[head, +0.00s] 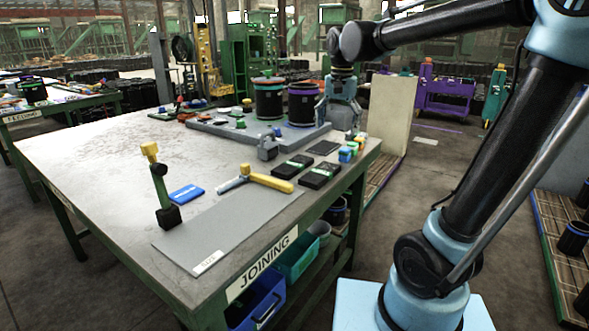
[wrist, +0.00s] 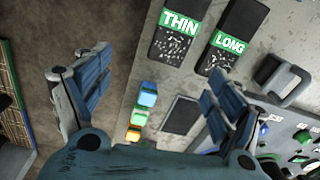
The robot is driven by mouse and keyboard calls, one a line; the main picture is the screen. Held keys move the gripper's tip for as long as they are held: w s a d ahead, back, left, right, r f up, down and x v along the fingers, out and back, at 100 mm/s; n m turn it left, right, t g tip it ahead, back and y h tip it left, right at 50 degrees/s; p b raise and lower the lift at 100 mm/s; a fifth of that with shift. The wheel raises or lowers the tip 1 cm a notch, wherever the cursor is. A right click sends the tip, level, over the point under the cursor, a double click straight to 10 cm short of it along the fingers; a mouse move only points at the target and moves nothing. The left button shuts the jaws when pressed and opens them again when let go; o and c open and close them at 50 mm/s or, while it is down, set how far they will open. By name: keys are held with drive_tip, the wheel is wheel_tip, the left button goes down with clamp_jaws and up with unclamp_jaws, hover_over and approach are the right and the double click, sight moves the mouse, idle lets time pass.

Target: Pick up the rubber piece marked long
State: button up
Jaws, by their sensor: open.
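The rubber piece marked LONG (wrist: 232,38) is a black block with a green label, lying flat on the table at the top of the wrist view. A similar black piece marked THIN (wrist: 177,32) lies beside it, to its left. In the head view the long piece (head: 293,167) appears to be the one farther from the table edge, and the thin piece (head: 320,175) the nearer one. My gripper (head: 339,117) is open and empty over the table's right side, beyond both pieces. Its spread fingers (wrist: 155,85) show in the wrist view, clear of both pieces.
A grey handled block (wrist: 285,80) stands close to the long piece. Colored blocks (head: 348,152) and a dark flat pad (head: 325,147) lie near the table's right edge. A yellow-handled hammer (head: 262,181) lies left of the pieces. Two black cylinders (head: 268,98) stand behind.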

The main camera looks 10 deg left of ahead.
wheel_tip(320, 180, up, 3)
drive_tip(key=m, duration=0.1)
hover_over(294, 164)
drive_tip(key=a, duration=0.1)
drive_tip(key=shift+g, duration=0.3)
wheel_tip(294, 164, down, 12)
drive_tip(key=shift+f, duration=0.2)
drive_tip(key=shift+d+f, duration=0.25)
drive_tip(key=shift+f, duration=1.05)
drive_tip(key=shift+d+f, duration=0.2)
drive_tip(key=shift+f, duration=1.1)
drive_tip(key=c, duration=1.3)
